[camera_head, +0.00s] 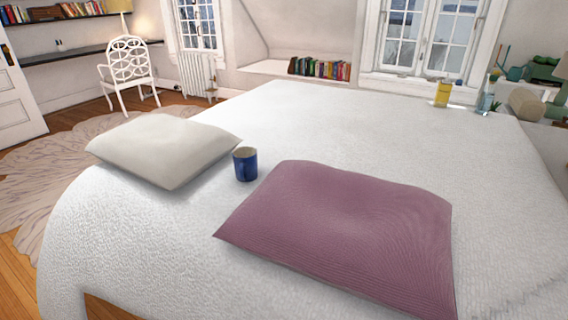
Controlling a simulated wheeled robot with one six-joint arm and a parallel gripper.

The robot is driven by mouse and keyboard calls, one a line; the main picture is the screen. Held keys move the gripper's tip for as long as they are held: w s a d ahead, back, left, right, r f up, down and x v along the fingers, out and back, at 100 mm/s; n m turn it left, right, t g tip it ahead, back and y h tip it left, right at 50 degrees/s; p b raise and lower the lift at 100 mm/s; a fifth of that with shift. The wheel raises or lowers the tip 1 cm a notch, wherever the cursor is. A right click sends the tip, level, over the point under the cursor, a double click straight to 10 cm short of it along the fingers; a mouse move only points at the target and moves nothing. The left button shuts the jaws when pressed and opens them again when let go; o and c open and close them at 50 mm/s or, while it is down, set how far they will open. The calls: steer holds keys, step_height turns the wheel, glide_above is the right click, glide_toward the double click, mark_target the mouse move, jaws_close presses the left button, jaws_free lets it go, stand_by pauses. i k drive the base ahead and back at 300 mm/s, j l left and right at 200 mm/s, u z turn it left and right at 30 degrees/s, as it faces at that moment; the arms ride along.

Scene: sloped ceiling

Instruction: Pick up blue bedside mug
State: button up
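The blue mug (245,164) stands upright on the white bed (310,120), near the middle of the picture. Its open rim faces up, and a handle seems to show on its right side. It sits in the gap between a white pillow on the left and a mauve pillow on the right. My gripper is not in the picture, so its state does not show.
The white pillow (163,150) lies close to the mug's left. The mauve pillow (345,232) lies in front and right. A yellow cup (442,94) and a clear bottle (484,102) stand at the far right. Bed behind the mug is clear.

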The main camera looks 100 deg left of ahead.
mark_target(245, 167)
steer(key=k+j+u, duration=0.15)
steer(key=k+u, duration=0.3)
steer(key=k, duration=0.35)
steer(key=u, duration=2.45)
